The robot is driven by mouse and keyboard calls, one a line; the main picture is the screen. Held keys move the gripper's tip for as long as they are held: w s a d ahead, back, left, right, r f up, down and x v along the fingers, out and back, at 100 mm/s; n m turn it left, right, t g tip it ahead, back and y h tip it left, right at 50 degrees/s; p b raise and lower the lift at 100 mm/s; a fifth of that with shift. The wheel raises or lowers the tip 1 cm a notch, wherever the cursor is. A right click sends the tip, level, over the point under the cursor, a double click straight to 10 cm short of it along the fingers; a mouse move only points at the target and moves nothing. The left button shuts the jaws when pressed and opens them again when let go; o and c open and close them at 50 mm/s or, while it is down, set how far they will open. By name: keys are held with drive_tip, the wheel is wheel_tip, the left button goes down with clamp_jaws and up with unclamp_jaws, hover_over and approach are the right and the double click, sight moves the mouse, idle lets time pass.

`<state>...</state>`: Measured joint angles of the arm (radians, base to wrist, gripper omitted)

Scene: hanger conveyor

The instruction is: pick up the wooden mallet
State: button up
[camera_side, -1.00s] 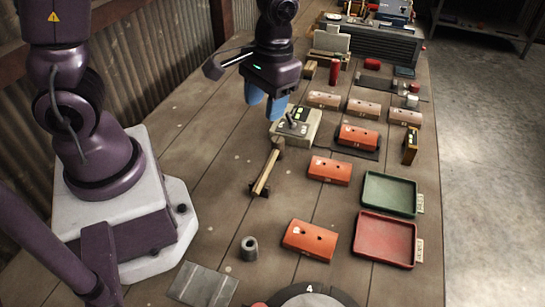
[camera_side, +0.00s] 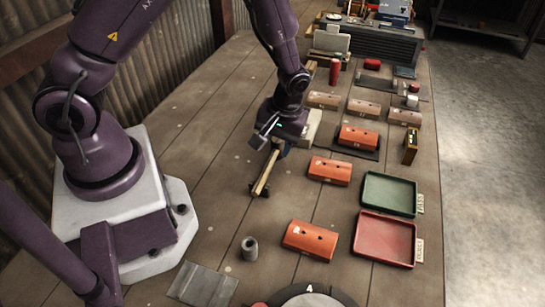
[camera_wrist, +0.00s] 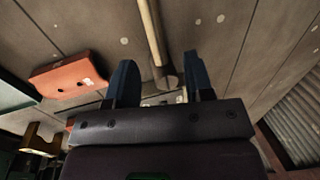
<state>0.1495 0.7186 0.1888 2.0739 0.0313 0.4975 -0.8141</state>
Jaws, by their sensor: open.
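The wooden mallet (camera_side: 265,173) lies on the bench, its pale handle running from near the front to beneath my gripper. In the wrist view the handle (camera_wrist: 152,30) comes down from the top edge to a darker end between my fingers. My gripper (camera_side: 281,149) is low over the mallet's far end in the side view and hides that end. In the wrist view my gripper (camera_wrist: 160,78) is open, with one blue finger on each side of the mallet and gaps between. I cannot tell how far the fingertips are above the bench.
A grey box (camera_side: 314,125) stands close beside my gripper, partly hidden. Orange blocks (camera_side: 330,171) stand to the right, with a green tray (camera_side: 390,178) and a red tray (camera_side: 384,226) beyond. A grey cylinder (camera_side: 249,248) stands in front. The bench left of the mallet is clear.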

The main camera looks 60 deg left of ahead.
sight(272, 157)
drive_tip(key=shift+s+a+f, duration=0.1)
drive_tip(key=shift+s+f, duration=0.15)
drive_tip(key=shift+f, duration=1.1)
drive_tip(key=shift+s+f, duration=0.2)
drive_tip(key=shift+f, duration=1.15)
clamp_jaws()
